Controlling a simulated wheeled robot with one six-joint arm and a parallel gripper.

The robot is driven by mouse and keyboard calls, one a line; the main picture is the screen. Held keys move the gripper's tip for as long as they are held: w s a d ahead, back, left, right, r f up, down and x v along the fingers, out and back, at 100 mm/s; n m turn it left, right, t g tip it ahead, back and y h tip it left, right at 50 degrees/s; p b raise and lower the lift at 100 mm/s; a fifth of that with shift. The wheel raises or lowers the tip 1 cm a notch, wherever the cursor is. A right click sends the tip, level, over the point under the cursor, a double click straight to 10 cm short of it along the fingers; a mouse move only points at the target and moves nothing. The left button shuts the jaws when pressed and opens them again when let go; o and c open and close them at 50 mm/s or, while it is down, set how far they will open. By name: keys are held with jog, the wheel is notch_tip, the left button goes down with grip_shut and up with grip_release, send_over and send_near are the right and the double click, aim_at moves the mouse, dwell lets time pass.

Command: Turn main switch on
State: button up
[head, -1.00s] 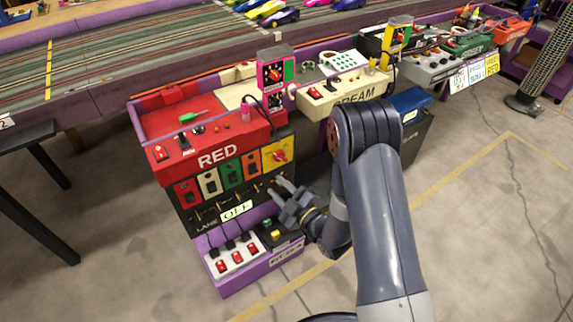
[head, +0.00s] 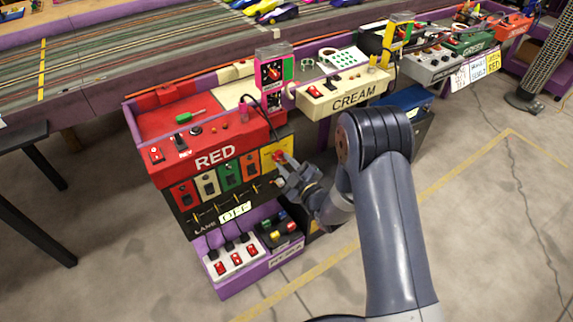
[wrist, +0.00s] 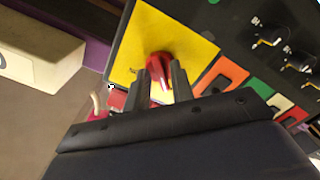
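The main switch is a red rotary knob (head: 279,156) on a yellow plate (head: 270,163), at the upper right of the black front panel under the red box. In the wrist view the knob (wrist: 160,66) shows close up against the yellow plate (wrist: 190,40). My gripper (head: 281,169) is at the plate, just below and in front of the knob. In the wrist view my gripper's (wrist: 161,76) two dark fingers are apart, one on each side of the knob's handle. Whether they touch it is hard to tell.
Coloured switch plates (head: 230,177) line the panel to the left. Below, a purple shelf holds a white power strip (head: 235,260) and a black box (head: 280,232) with coloured buttons. The cream box (head: 345,93) juts out at the upper right. The floor at right is open.

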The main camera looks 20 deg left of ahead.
grip_shut()
jog(key=shift+f+m+b, duration=0.1)
jog(key=shift+m+b, duration=0.2)
jog(key=m+b, duration=0.7)
jog(key=m, duration=0.5)
jog(key=shift+s+a+m, duration=0.1)
jog(key=shift+m, duration=0.2)
jog(key=m+b, duration=0.1)
jog(key=m, duration=0.3)
jog(key=shift+m, duration=0.3)
dwell(0.4)
